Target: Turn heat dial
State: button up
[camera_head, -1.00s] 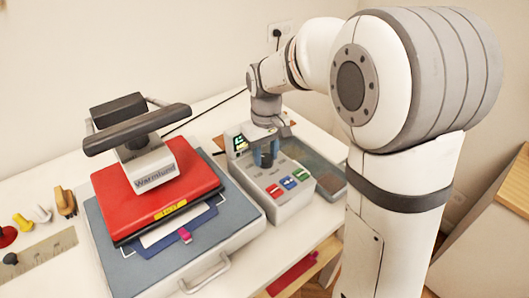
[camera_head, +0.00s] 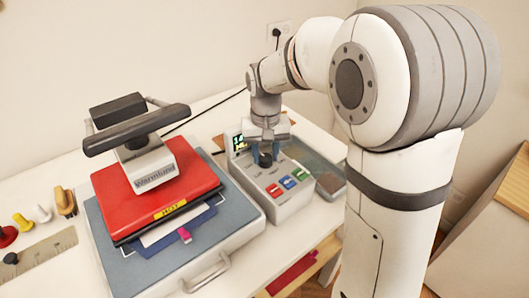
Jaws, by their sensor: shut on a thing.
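The heat dial (camera_head: 265,160) is a dark round knob on top of the grey control box, just in front of the small lit display (camera_head: 239,142). The digits on the display are too small to read surely.
Red, blue and green buttons (camera_head: 287,182) sit on the box in front of the dial. The heat press, with red plate (camera_head: 170,188) and dark handle (camera_head: 135,130), stands close at left.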

aim_at(265, 157)
jog(key=shift+s+f, duration=0.15)
jog(key=o, duration=1)
notch_tip(265, 157, up, 8)
jog(key=shift+r, duration=0.1)
